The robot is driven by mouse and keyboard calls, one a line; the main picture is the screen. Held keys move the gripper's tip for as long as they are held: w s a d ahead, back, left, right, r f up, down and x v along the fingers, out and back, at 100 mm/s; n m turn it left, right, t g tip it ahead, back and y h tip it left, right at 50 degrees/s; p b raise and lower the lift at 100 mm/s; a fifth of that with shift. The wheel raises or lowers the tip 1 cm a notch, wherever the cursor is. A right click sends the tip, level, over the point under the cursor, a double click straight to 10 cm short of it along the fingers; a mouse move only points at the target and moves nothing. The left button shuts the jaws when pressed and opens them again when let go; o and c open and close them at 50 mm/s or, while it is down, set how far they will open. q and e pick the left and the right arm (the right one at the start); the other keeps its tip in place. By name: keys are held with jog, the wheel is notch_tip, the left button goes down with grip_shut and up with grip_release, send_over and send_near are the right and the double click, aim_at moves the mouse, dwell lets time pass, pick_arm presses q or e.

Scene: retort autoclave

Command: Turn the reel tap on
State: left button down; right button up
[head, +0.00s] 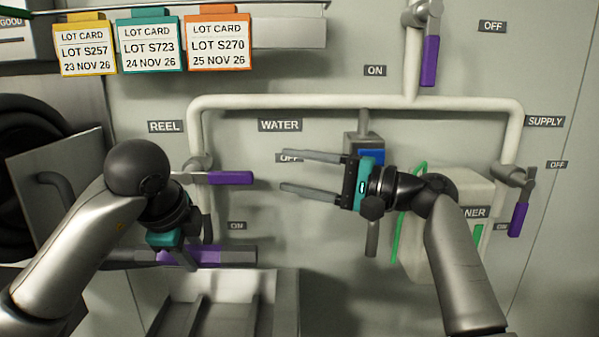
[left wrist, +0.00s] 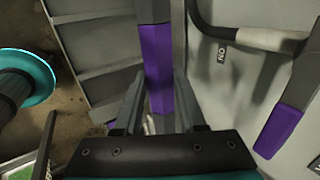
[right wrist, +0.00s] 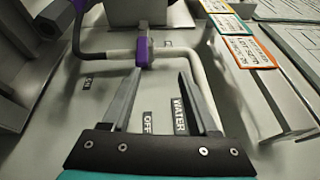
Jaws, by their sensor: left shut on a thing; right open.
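The reel tap (head: 201,163) is on the white pipe under the REEL sign (head: 165,126). Its purple lever (head: 230,177) points right, level, toward the OFF label (head: 288,157); the ON label (head: 236,225) is below. My right gripper (head: 283,172) is open and empty, just right of the lever's end, fingers pointing at it. In the right wrist view the lever (right wrist: 143,52) shows end-on beyond the fingertips, apart from them. My left gripper (head: 182,258) is shut on a purple-and-grey bar (head: 207,256) below the tap; it also shows in the left wrist view (left wrist: 155,60).
A grey open-topped bin (head: 220,290) stands below the bar. Other purple levers hang at the top tap (head: 430,60) and the SUPPLY tap (head: 519,218). Lot cards (head: 150,40) hang from a rail.

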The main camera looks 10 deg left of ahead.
aim_at(240, 180)
jog(key=shift+d, duration=0.15)
dwell(0.5)
jog(key=shift+n+h, duration=0.3)
jog(key=shift+n, duration=0.4)
jog(key=a+f, duration=0.1)
jog(key=a, duration=0.3)
jog(key=w+a+f, duration=0.1)
jog(key=a, duration=0.4)
jog(key=a+f, duration=0.1)
jog(key=a, duration=0.3)
jog(key=shift+w+a, duration=0.3)
jog(key=shift+w, duration=0.1)
grip_shut()
dwell(0.9)
